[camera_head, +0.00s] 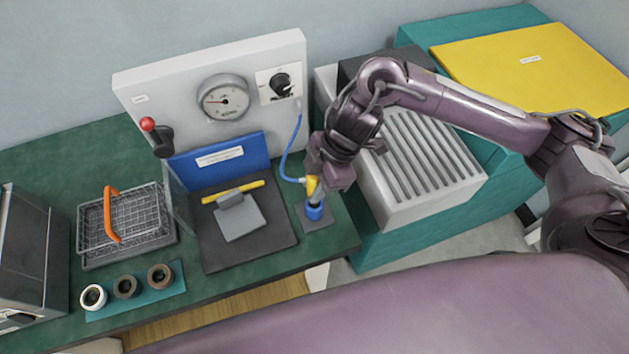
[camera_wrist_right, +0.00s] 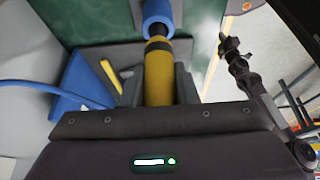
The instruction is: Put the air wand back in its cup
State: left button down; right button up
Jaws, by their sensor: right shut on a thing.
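The yellow air wand (camera_head: 312,188) is held by my right gripper (camera_head: 318,178), just above the blue cup (camera_head: 315,213). In the right wrist view the wand (camera_wrist_right: 158,75) lies between the two dark fingers of the shut gripper (camera_wrist_right: 160,85). Its narrow tip points at the mouth of the blue cup (camera_wrist_right: 157,10) and overlaps it; I cannot tell how far inside the tip is. A blue air hose (camera_head: 289,155) runs from the panel to the wand. My left gripper is out of view.
The cup's dark base (camera_head: 318,224) is near the bench's right end. Left of it are a dark mat (camera_head: 215,257) with a grey block and yellow bar, a wire basket (camera_head: 152,228) and several rings on a teal strip (camera_head: 165,295). The gauge panel (camera_head: 180,88) stands behind.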

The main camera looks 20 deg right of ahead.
jog(key=shift+f, duration=0.6)
dwell(0.5)
jog(key=o, duration=1.1)
notch_tip(320, 180, up, 11)
jog(key=p, duration=1)
jog(key=shift+f, duration=0.1)
jog(key=shift+f, duration=0.1)
